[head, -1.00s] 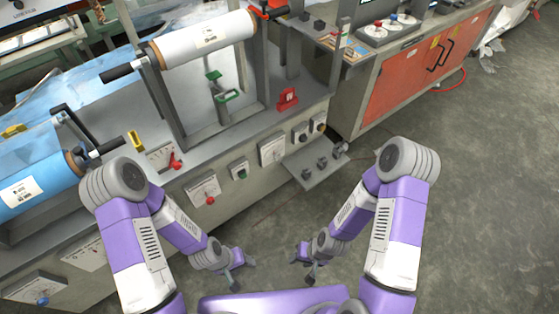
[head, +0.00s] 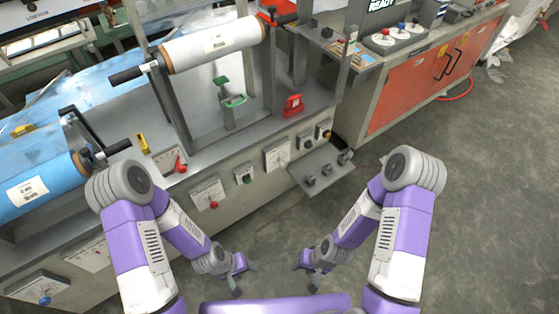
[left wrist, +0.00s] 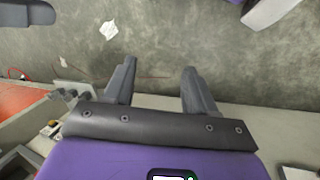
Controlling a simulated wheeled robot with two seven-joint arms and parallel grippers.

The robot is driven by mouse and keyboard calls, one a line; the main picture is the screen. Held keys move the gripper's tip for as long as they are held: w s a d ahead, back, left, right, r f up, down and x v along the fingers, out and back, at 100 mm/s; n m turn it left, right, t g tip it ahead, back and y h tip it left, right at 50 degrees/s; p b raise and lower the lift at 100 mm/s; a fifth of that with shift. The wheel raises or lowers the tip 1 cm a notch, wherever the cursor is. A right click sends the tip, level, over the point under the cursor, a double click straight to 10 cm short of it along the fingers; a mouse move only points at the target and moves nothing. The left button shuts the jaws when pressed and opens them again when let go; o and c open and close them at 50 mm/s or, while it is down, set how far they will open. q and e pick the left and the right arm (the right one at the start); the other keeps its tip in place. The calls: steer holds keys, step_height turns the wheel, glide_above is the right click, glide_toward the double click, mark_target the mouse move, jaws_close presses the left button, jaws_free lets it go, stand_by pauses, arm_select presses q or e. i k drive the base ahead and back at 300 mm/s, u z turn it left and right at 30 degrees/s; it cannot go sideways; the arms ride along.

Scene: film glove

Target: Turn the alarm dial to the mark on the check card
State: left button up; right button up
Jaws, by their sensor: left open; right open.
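A red-handled gauge (head: 180,167) sits on the deck above. I cannot tell which is the alarm dial, and I cannot make out the check card for certain. My left gripper (head: 246,279) is open and empty, low in front of the machine; its open fingers also show in the left wrist view (left wrist: 160,68). My right gripper (head: 305,277) is open and empty beside it.
A small grey shelf (head: 335,175) with several dark knobs juts from the machine front. A white film roll (head: 212,45) and a blue roll (head: 35,187) lie above. An orange cabinet (head: 430,75) stands right. The floor (head: 480,200) at right is clear.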

mark_target(284, 165)
steer(key=z, duration=0.55)
steer(key=k, duration=0.65)
steer(key=z, duration=0.05)
steer(key=i, duration=1.1)
steer(key=u, duration=1.3)
steer(key=i, duration=0.2)
steer(key=u, duration=0.2)
